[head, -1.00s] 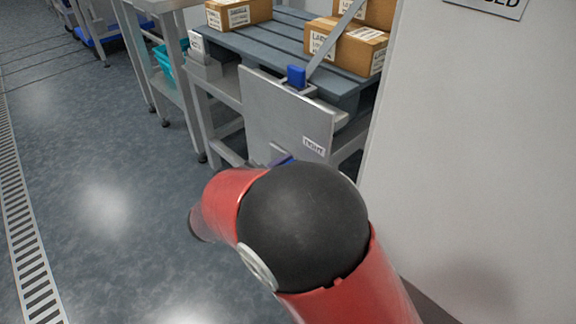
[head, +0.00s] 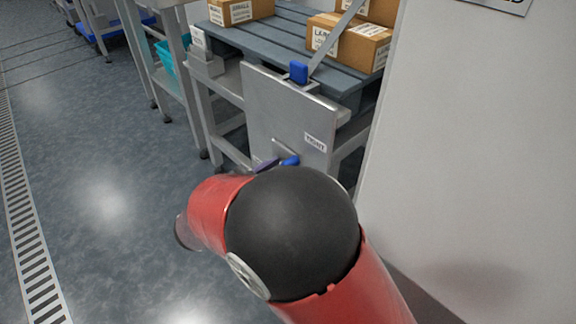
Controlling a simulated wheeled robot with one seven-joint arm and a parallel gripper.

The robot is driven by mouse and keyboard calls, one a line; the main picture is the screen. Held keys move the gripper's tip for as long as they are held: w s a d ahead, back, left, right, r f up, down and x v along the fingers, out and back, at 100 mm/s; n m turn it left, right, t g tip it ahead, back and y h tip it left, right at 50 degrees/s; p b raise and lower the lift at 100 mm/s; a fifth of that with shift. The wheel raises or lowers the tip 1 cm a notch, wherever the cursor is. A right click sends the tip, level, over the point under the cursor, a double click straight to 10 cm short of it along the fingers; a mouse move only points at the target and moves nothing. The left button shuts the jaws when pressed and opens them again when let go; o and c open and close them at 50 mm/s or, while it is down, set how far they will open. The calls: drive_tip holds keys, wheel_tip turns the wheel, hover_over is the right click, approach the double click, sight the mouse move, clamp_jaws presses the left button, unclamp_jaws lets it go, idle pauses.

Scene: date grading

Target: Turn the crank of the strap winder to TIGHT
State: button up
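The strap winder's grey metal plate (head: 275,110) stands upright at the front of the pallet stand. A white label reading TIGHT (head: 315,141) is on its right side. A blue part (head: 290,160), perhaps the crank's grip, shows low on the plate just above my arm. A dark bluish piece lies just left of it; I cannot tell whether it is crank or gripper. My red and black arm covers the area below. My gripper cannot be made out, so its hold on the crank is hidden. A strap (head: 336,38) runs up from a blue block (head: 298,72) at the plate's top.
Cardboard boxes (head: 362,42) sit on a grey slatted pallet (head: 270,38) behind the plate. A pale wall or panel (head: 470,150) closes off the right side. A metal table with a teal bin (head: 163,57) stands to the left. The floor (head: 100,180) at left is clear.

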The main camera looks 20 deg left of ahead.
drive_tip(key=shift+v, duration=2.2)
